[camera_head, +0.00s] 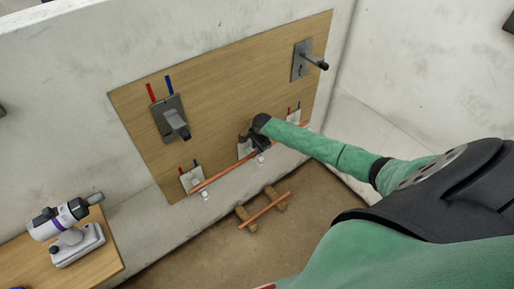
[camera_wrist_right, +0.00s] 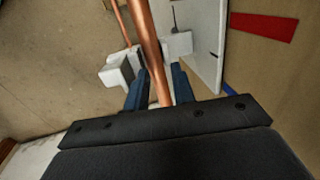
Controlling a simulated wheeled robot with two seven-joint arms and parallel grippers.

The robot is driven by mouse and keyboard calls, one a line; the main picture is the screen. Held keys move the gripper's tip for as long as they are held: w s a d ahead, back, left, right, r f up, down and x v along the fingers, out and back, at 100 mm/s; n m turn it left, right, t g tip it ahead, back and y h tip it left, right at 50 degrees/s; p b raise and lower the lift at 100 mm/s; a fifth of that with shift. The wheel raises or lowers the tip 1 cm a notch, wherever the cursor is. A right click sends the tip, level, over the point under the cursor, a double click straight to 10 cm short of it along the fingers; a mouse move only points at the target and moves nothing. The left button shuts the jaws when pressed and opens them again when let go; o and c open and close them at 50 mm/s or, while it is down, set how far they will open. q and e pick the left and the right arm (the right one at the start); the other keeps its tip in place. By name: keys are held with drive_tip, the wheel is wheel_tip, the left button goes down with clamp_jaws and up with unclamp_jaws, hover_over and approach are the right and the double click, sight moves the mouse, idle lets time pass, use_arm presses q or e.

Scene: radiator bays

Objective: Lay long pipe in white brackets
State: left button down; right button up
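The long copper pipe (camera_head: 222,174) runs slantwise along the lower part of the wooden board. White brackets sit along this line: a left one (camera_head: 190,181), a middle one (camera_head: 245,149) partly behind my gripper, and a right one near the pipe's far end. I cannot tell whether the pipe rests in them. My right gripper (camera_head: 257,141) is at the pipe's middle. In the right wrist view the pipe (camera_wrist_right: 150,45) passes between its blue fingers (camera_wrist_right: 159,88), which close on it, beside white bracket parts (camera_wrist_right: 118,70). My left gripper is out of view.
Grey brackets (camera_head: 170,118) (camera_head: 302,60) stick out from the board (camera_head: 225,85) above. A shorter copper pipe (camera_head: 264,210) lies on wooden blocks on the floor. A white and black tool (camera_head: 58,218) stands on a wooden table (camera_head: 100,258) at lower left.

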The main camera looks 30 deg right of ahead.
drive_tip(key=shift+s+f, duration=0.6)
drive_tip(key=shift+f, duration=0.15)
drive_tip(key=shift+r, duration=0.6)
drive_tip(key=shift+c, duration=0.2)
drive_tip(key=shift+o, duration=0.5)
drive_tip(key=v, duration=0.2)
drive_tip(key=b+v, duration=0.1)
drive_tip(key=v, duration=0.3)
drive_tip(key=shift+w+r, duration=0.2)
drive_tip(key=shift+w, duration=0.1)
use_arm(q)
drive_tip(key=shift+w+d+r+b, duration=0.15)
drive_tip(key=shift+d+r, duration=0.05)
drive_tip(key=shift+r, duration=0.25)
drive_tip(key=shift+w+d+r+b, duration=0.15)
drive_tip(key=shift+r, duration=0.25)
use_arm(e)
drive_tip(key=shift+w+r, duration=0.15)
drive_tip(key=shift+r, duration=0.6)
